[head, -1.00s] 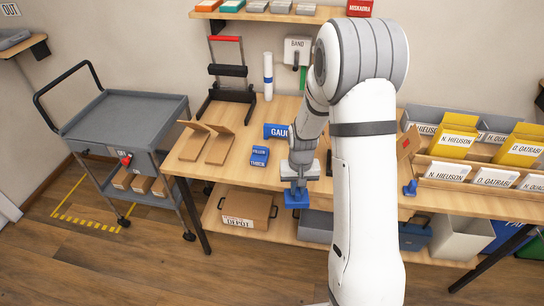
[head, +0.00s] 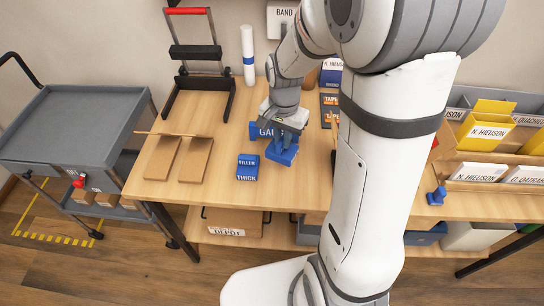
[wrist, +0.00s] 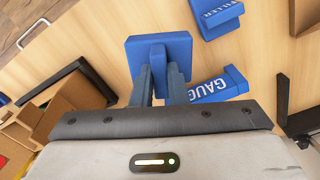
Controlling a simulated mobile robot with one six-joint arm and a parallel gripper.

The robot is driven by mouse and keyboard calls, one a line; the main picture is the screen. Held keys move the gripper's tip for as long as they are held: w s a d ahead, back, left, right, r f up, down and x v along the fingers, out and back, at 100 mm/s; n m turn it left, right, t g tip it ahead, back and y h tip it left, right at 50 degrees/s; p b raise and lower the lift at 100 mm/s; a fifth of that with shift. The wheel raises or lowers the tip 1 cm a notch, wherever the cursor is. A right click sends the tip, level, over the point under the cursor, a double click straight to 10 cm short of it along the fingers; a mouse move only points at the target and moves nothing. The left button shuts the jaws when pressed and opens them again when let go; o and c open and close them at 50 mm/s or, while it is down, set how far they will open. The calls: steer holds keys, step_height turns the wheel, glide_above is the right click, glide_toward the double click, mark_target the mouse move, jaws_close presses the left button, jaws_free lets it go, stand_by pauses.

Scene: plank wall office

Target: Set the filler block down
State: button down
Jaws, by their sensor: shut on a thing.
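My gripper (head: 284,128) is shut on a blue block (head: 282,153) with a square plate and an upright grip fin. In the wrist view, the fin of the held block (wrist: 150,47) sits between the fingers (wrist: 160,78). No label shows on it. It is over the table, close to the blue GAUGE block (head: 262,131); I cannot tell whether it touches the wood. A second blue block, labelled FILLER THICK (head: 247,168), lies on the table to the left of the held one. Both labelled blocks show in the wrist view.
The wooden table (head: 215,205) has bare wood in front of the blocks. Two brown angled pieces (head: 178,158) lie at the left, with a black stand (head: 200,90) behind. Tape boxes (head: 330,105) lie behind right. A small blue knobbed piece (head: 437,196) is at the right.

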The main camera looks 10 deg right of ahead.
mark_target(282, 157)
step_height(282, 157, down, 4)
steer(key=shift+f, duration=1.9)
steer(key=shift+f, duration=0.15)
steer(key=c, duration=1.4)
jaws_free()
steer(key=shift+c, duration=0.2)
